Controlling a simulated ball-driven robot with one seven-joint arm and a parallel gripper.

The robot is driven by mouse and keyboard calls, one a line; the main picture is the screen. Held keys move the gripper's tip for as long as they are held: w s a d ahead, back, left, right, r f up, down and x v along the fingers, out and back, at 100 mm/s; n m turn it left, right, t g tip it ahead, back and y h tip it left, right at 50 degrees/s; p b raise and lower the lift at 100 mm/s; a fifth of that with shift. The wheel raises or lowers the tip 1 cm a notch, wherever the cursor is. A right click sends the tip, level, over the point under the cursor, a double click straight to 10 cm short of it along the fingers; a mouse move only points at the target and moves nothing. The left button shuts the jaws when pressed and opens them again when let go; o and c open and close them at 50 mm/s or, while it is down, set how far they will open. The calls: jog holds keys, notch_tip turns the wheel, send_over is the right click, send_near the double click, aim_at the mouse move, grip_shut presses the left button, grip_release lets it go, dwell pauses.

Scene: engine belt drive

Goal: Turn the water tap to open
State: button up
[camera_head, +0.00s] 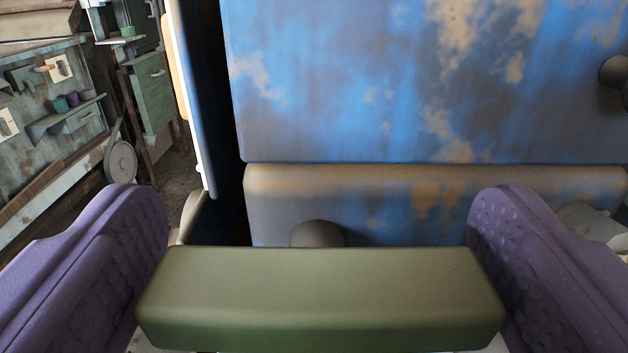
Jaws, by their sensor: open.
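A green bar (320,300), which looks like the handle of the water tap, lies level across the bottom centre of the view. A grey rounded stub (318,234) shows just behind its top edge; I cannot tell if the two are joined. My gripper (318,215) is open, with one purple ridged finger at the left end of the bar and the other at the right end. The bar spans nearly the whole gap between them. I cannot tell whether either finger touches it. The tap's body is hidden.
A worn blue panel (400,80) with rusty patches stands behind the bar, with a lower blue ledge (400,200) under it. A dark knob (615,72) sticks out at the right. Shelves (65,115) and a green cabinet (152,90) stand far off at the left.

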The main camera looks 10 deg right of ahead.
jog(key=shift+w, duration=0.1)
jog(key=c, duration=0.8)
